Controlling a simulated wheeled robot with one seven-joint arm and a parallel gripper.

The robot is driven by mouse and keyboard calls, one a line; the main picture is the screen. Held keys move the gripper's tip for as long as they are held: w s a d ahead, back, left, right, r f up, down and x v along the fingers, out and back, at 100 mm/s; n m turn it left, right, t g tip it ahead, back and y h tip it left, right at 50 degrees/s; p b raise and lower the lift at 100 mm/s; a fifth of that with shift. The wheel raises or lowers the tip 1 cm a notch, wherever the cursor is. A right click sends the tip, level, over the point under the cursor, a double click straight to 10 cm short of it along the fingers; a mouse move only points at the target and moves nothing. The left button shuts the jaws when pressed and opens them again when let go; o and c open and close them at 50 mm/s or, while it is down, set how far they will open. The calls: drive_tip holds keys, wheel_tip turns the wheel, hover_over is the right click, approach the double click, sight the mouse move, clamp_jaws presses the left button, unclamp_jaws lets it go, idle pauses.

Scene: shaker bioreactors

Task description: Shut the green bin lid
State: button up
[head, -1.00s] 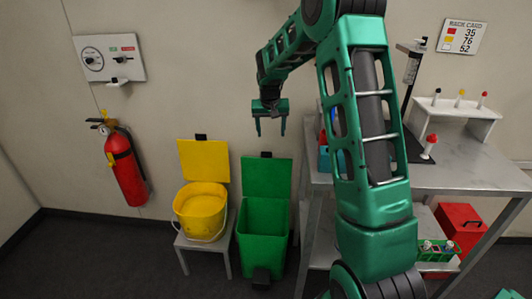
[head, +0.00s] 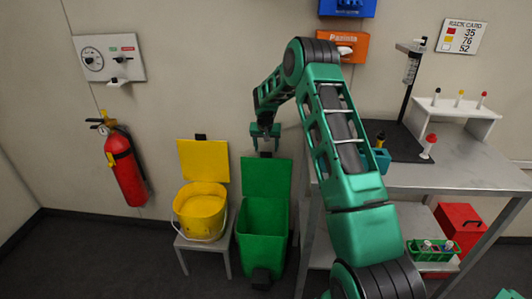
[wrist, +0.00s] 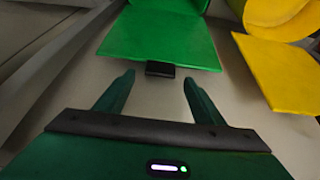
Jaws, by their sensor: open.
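The green bin (head: 262,232) stands on the floor with its green lid (head: 266,178) raised upright against the wall side. In the wrist view the lid (wrist: 160,38) lies ahead of my fingers, with a dark tab (wrist: 160,69) on its edge. My gripper (head: 265,149) is open and empty at the top edge of the lid in the head view. In the wrist view my gripper's fingertips (wrist: 157,78) are spread on either side of the tab, apart from it. The tab is hidden behind my gripper in the head view.
A yellow bucket (head: 200,213) with a raised yellow lid (head: 204,160) stands on a stool just left of the bin. A grey table (head: 455,169) with lab items is to the right. A fire extinguisher (head: 125,165) hangs on the left wall.

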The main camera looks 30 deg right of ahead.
drive_tip(key=shift+x, duration=1.6)
